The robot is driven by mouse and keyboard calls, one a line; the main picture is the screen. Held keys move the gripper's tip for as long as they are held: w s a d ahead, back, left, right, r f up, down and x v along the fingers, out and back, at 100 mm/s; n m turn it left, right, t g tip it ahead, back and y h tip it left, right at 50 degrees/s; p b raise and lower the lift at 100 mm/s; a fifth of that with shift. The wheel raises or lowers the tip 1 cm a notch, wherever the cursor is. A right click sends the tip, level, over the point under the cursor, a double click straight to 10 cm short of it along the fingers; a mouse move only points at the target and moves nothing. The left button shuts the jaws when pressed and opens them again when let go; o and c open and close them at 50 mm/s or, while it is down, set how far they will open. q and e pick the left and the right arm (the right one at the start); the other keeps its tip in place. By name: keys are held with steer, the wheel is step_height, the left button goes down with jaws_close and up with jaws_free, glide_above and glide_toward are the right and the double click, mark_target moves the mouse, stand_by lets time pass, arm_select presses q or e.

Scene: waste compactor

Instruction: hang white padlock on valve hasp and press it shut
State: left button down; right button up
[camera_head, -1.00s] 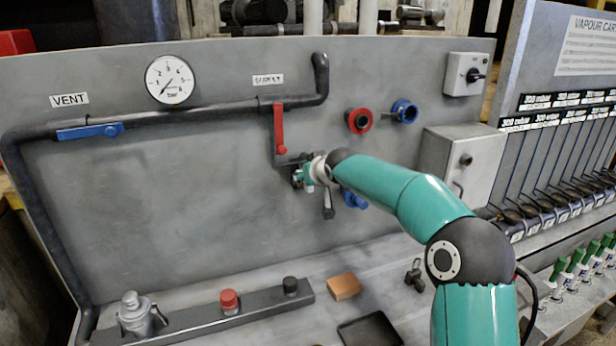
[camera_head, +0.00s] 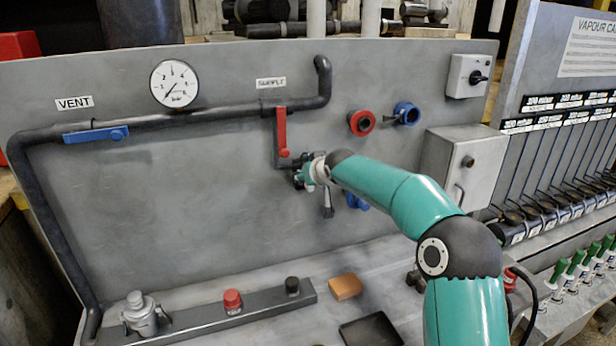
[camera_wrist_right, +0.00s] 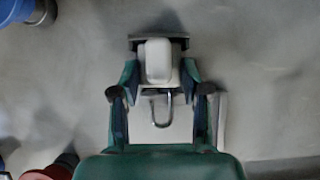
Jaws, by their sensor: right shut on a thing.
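The white padlock (camera_wrist_right: 158,62) sits between the fingers of my right gripper (camera_wrist_right: 160,78) in the right wrist view, with its metal shackle (camera_wrist_right: 161,110) showing as a U between the fingers. My right gripper is shut on the padlock. In the head view the right gripper (camera_head: 303,178) is close to the panel, just below the red supply valve lever (camera_head: 281,132), which hangs vertically. The valve hasp is not clearly distinguishable there; the gripper and arm cover part of that area. I cannot tell whether the shackle touches it. My left gripper is not in view.
Red (camera_head: 361,122) and blue (camera_head: 406,113) round fittings stick out of the panel to the right, with another blue fitting (camera_head: 357,201) beside my wrist. A grey box (camera_head: 466,165) stands farther right. Below, the ledge carries a button bar (camera_head: 255,306) and an orange block (camera_head: 345,287).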

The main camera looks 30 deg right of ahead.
steer(key=shift+f+b, duration=0.15)
steer(key=shift+b, duration=0.15)
steer(key=o, duration=1.2)
steer(key=shift+f, duration=0.1)
steer(key=shift+c, duration=0.4)
steer(key=shift+b+v, duration=0.85)
steer(key=shift+v, duration=0.35)
steer(key=b+v, duration=0.2)
steer(key=v, duration=0.2)
steer(key=shift+s+a+r, duration=0.1)
steer(key=shift+s+r, duration=0.2)
